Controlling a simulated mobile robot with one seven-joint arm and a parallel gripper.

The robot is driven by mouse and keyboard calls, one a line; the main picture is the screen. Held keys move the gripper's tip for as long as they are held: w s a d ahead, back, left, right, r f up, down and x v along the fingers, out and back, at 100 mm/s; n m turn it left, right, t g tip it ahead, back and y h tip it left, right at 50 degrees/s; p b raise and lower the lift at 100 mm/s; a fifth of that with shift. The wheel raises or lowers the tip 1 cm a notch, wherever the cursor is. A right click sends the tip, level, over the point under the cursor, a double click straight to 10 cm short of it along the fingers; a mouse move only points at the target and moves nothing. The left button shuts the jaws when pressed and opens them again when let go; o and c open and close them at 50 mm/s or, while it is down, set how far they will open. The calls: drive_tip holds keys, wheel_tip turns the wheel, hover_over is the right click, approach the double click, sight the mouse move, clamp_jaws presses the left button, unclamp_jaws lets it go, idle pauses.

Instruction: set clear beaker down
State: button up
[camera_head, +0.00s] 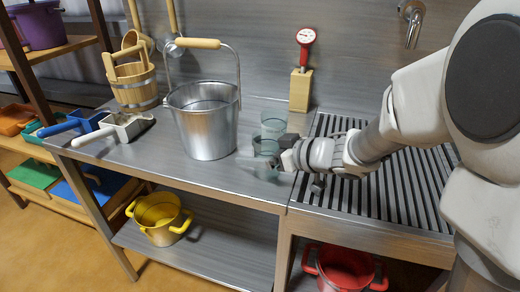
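Two see-through glass vessels are near the middle of the counter. The front one, a clear beaker (264,147), is at the dark fingers of my gripper (279,150), which reach in from the right and appear closed around its side. It looks upright and low over the steel counter (175,165). I cannot tell whether its base touches the counter. The other glass (273,122), slightly green, stands just behind it, partly hidden by the front beaker and my gripper.
A metal bucket (207,125) with a raised wooden handle stands close left of the beaker. A red dial thermometer on a wooden block (300,88) is behind. A slatted drain rack (400,185) lies right, under my arm. Scoops and a wooden pail (135,88) are left.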

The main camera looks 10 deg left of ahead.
drive_tip(key=shift+d+r, duration=0.1)
drive_tip(key=shift+r, duration=0.2)
drive_tip(key=p+v, duration=0.5)
drive_tip(key=v, duration=0.7)
drive_tip(key=w+d+r+m+t+h, duration=0.4)
drive_tip(key=w+d+r+t+h, duration=0.15)
drive_tip(key=d, duration=0.35)
drive_tip(key=s+d+r+m+h, duration=0.2)
drive_tip(key=s+d+m+h, duration=0.2)
drive_tip(key=d+h, duration=0.25)
drive_tip(key=s+f+m+g, duration=0.2)
drive_tip(key=s+g, duration=0.1)
drive_tip(key=s, duration=0.6)
drive_tip(key=s+a+f+m+g, duration=0.1)
drive_tip(key=s+f+m+g, duration=0.1)
drive_tip(key=s, duration=0.8)
drive_tip(key=shift+a+g+b, duration=0.2)
drive_tip(key=shift+g+b, duration=0.1)
drive_tip(key=shift+g, duration=0.35)
